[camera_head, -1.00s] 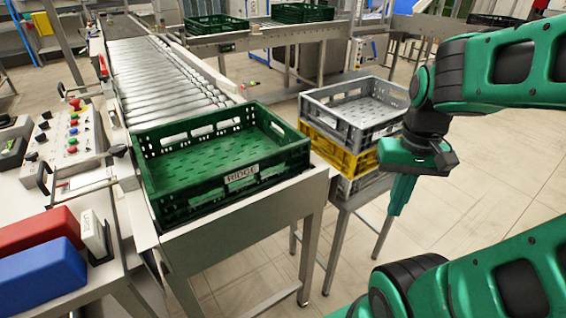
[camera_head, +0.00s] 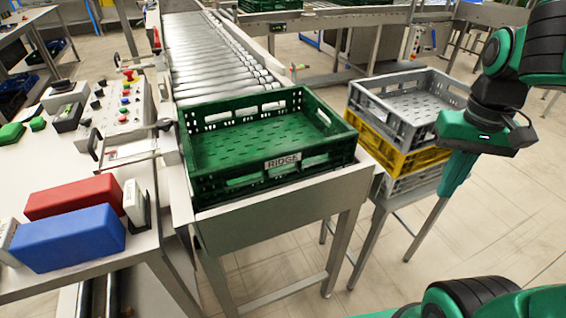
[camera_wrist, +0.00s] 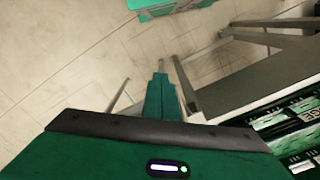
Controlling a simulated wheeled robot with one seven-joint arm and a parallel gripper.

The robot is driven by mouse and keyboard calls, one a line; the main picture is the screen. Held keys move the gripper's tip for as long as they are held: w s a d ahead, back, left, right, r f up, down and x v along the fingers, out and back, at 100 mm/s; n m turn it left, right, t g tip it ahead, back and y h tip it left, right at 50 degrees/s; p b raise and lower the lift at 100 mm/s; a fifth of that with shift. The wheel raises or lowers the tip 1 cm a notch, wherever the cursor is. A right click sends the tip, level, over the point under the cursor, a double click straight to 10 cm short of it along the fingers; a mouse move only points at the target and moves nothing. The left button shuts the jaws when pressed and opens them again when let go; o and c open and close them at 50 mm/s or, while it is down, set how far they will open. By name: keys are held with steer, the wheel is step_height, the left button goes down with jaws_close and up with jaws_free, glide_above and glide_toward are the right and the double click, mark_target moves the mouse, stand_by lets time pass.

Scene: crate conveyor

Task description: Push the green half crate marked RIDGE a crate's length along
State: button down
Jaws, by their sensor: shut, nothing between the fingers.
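The green half crate marked RIDGE (camera_head: 318,167) sits empty and upright on the near end of the roller conveyor. Its label faces the near side. In the wrist view part of the crate (camera_wrist: 290,125) shows at the lower right edge. My gripper (camera_head: 445,190) is shut and empty, pointing down, to the right of the crate and apart from it. In the head view it hangs in front of the stacked crates' right end. In the wrist view the gripper's fingers (camera_wrist: 161,80) are together over the floor.
Grey and yellow crates are stacked on a stand right of the conveyor, a grey crate (camera_head: 392,118) on top. The rollers (camera_head: 215,65) behind the green crate look clear. On the left bench are a control box (camera_head: 118,125), a red box (camera_head: 72,197) and a blue box (camera_head: 68,238).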

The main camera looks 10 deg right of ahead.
steer(key=w+a+r+n, duration=0.35)
steer(key=w+a, duration=0.35)
steer(key=a, duration=0.3)
steer(key=n, duration=0.4)
glide_toward(286, 164)
steer(key=s+d+r, duration=0.1)
steer(key=s, duration=0.5)
steer(key=w+f, duration=0.1)
steer(key=f, duration=0.2)
steer(key=w+f, duration=0.1)
steer(key=f, duration=0.2)
steer(key=w+f, duration=0.1)
steer(key=f, duration=0.2)
steer(key=shift+w+a+f, duration=0.15)
steer(key=shift+a+f, duration=0.2)
steer(key=shift+f, duration=0.05)
steer(key=shift+w+a, duration=0.15)
steer(key=shift+w, duration=0.35)
